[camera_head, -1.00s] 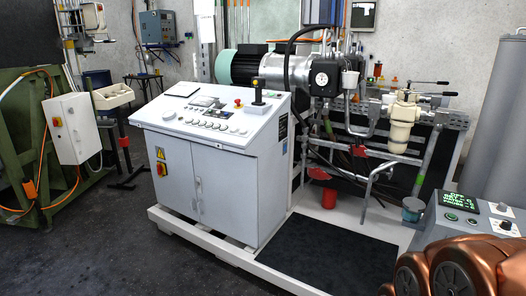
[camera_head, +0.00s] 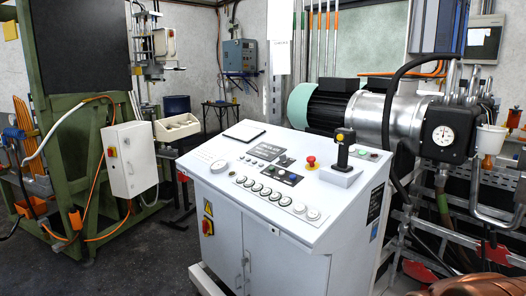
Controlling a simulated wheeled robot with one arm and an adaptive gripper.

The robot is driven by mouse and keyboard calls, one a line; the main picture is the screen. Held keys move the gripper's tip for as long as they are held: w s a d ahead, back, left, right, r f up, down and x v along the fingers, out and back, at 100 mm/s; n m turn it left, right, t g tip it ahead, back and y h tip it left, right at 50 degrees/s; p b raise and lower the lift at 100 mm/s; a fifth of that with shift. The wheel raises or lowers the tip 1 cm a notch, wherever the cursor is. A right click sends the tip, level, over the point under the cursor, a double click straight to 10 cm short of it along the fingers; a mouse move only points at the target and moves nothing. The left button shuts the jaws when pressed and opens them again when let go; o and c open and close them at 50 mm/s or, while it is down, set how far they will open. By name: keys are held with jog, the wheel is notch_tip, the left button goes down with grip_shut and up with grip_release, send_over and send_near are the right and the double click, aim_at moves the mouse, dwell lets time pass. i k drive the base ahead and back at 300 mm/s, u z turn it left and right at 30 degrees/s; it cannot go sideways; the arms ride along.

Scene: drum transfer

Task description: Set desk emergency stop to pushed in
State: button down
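The white control desk (camera_head: 290,207) stands in the middle of the view with a sloped top. The desk emergency stop (camera_head: 311,161) is a red mushroom button on a yellow base. It sits near the back of the sloped panel, left of a black joystick (camera_head: 344,148) with a yellow top. It is too small to tell whether the button is in or out. My gripper is not in view, and nothing touches the button.
Gauges, a row of round buttons and a dark pad lie on the desk top. A motor and pump (camera_head: 385,115) with pipes and a dial stand behind and right. A green frame (camera_head: 75,150) with a white switch box (camera_head: 131,160) is at left. The dark floor is open in front left.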

aim_at(311, 159)
jog(key=u, duration=0.7)
jog(key=i, duration=1.4)
jog(key=u, duration=0.6)
